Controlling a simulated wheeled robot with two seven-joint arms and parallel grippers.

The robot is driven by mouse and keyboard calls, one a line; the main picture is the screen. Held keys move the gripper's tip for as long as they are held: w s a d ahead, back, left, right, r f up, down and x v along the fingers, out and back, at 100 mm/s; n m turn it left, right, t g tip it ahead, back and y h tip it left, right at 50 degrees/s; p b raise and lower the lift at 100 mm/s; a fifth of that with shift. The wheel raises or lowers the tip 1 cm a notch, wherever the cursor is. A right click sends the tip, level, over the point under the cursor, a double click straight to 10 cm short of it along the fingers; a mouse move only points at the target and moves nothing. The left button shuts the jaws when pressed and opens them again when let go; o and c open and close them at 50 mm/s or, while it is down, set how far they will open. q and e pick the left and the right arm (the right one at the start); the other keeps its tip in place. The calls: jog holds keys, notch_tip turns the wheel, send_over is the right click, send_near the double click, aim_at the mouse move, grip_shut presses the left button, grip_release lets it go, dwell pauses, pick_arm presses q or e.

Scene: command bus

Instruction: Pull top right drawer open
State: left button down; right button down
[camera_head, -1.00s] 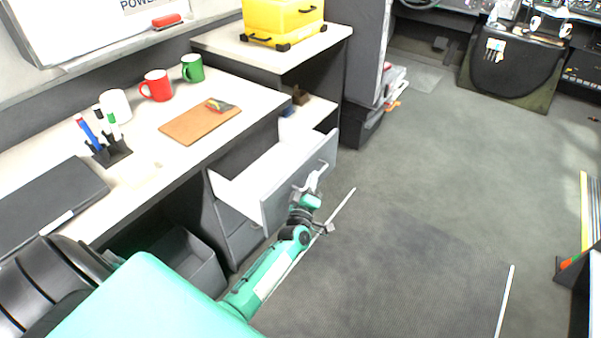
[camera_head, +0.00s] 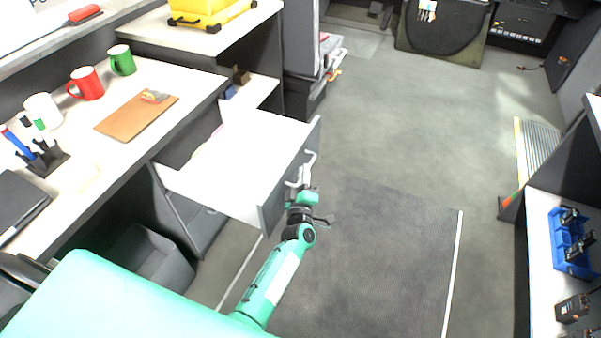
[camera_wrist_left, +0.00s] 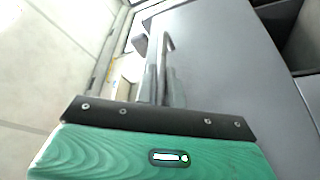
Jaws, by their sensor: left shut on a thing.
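The top drawer (camera_head: 238,160) under the desk stands well out, with its white inside showing. Its grey front (camera_head: 290,178) carries a pale bar handle (camera_head: 309,161). My left gripper (camera_head: 301,178) is shut on the handle at the drawer front. In the left wrist view the handle (camera_wrist_left: 164,62) runs up from between the fingers, against the grey drawer front (camera_wrist_left: 225,60). The fingertips are partly hidden behind the gripper body there. My right gripper is not in view.
The desk (camera_head: 95,150) holds mugs, a brown clipboard (camera_head: 137,116) and a pen holder (camera_head: 42,160). A grey bin (camera_head: 150,258) stands under it. A shelf with a blue rack (camera_head: 570,243) is at the right. The floor (camera_head: 420,130) between is clear.

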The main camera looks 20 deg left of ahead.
pick_arm(q)
jog(key=c, duration=1.5)
grip_release()
jog(key=v, duration=1.4)
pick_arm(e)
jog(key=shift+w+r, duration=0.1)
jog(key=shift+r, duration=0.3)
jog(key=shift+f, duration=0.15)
